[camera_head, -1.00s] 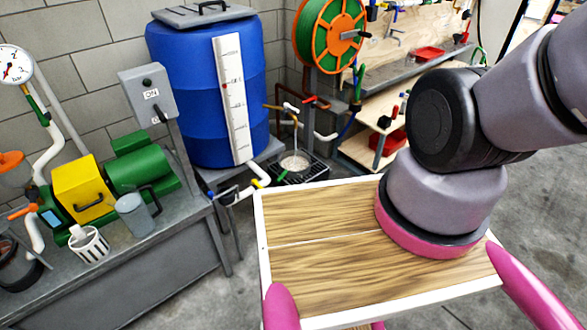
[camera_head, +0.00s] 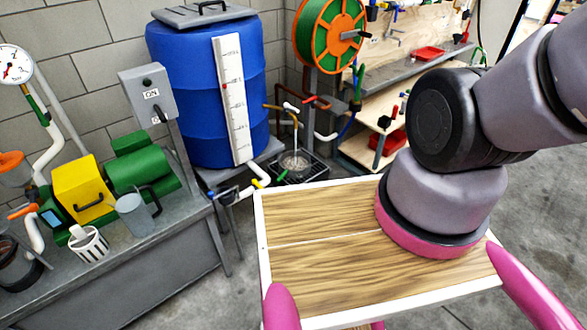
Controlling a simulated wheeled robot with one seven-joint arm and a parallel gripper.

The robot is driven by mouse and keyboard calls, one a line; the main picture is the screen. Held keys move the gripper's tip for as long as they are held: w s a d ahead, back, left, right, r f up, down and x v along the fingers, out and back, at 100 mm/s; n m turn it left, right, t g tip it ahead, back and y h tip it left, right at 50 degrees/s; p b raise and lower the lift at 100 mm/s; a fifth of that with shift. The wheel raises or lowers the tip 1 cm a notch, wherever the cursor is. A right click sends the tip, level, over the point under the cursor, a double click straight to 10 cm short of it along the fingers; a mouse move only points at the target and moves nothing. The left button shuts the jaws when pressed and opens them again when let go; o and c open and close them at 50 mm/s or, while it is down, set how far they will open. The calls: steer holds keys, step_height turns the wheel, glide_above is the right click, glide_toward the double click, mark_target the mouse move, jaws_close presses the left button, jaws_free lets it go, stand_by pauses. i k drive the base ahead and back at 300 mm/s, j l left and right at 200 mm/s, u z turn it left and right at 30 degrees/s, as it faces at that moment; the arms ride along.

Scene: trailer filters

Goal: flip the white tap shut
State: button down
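The white tap (camera_head: 290,107) shows small at the back, right of the blue barrel, with its short white handle over a copper-coloured pipe. A thin pale stream (camera_head: 295,132) falls below it towards a dark basin (camera_head: 298,165) on the floor. My gripper is out of view, and only thick grey links of my arm show at the right. The tap stands well beyond the wooden deck, and nothing is touching it.
A red handle (camera_head: 311,99) is just right of the tap. The blue barrel (camera_head: 185,90) stands left, the hose reel (camera_head: 328,32) above right. A grey bench (camera_head: 130,275) with a pump (camera_head: 138,170) fills the left. The wooden deck (camera_head: 330,270) lies in front; floor is clear at right.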

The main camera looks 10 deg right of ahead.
mark_target(286, 105)
steer(key=i+l, duration=0.2)
steer(key=i, duration=0.5)
steer(key=i+l+z, duration=0.15)
steer(key=i, duration=0.55)
